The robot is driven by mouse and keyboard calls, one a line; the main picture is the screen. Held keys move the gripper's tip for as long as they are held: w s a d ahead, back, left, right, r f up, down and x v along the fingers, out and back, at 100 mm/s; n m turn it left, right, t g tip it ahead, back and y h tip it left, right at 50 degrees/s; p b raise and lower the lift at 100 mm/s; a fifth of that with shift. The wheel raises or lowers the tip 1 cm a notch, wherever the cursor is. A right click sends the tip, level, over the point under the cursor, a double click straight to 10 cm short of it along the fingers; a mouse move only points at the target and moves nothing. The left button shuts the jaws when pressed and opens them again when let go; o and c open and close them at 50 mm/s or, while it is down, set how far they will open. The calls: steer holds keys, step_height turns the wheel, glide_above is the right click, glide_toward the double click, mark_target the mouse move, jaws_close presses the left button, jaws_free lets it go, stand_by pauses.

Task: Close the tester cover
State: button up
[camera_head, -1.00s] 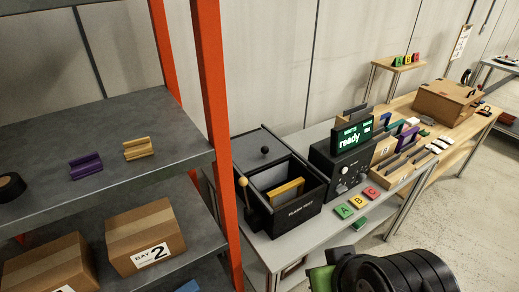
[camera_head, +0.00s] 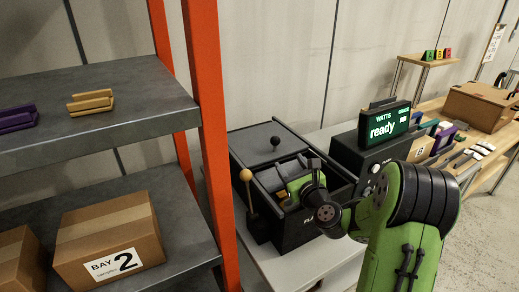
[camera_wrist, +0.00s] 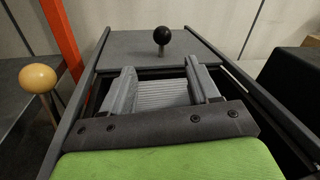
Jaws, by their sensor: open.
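The tester (camera_head: 290,230) is a black open-topped box on a grey bench. Its flat grey cover (camera_head: 250,149) is slid back on rails, leaving the front compartment open. A black ball knob (camera_head: 275,141) stands on the cover. The wrist view shows the cover (camera_wrist: 115,50) and knob (camera_wrist: 162,36) just beyond my fingers. My gripper (camera_head: 288,183) is over the open compartment, in front of the knob and apart from it. In the wrist view my gripper (camera_wrist: 162,85) has its fingers spread, with no object clearly held. My arm hides much of the compartment.
A tan-ball lever (camera_head: 246,175) stands at the tester's left side; it also shows in the wrist view (camera_wrist: 38,78). An orange shelf post (camera_head: 208,120) rises left of it. A display box reading "ready" (camera_head: 384,124) stands close on the right.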

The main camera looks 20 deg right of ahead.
mark_target(273, 148)
steer(key=w+p, duration=0.1)
steer(key=w, duration=0.9)
steer(key=w+p, duration=0.1)
steer(key=w, duration=0.4)
steer(key=shift+w+d+r+p, duration=0.1)
steer(key=shift+w+r+p, duration=0.05)
steer(key=shift+r+p, duration=0.15)
steer(key=shift+c, duration=0.3)
jaws_close()
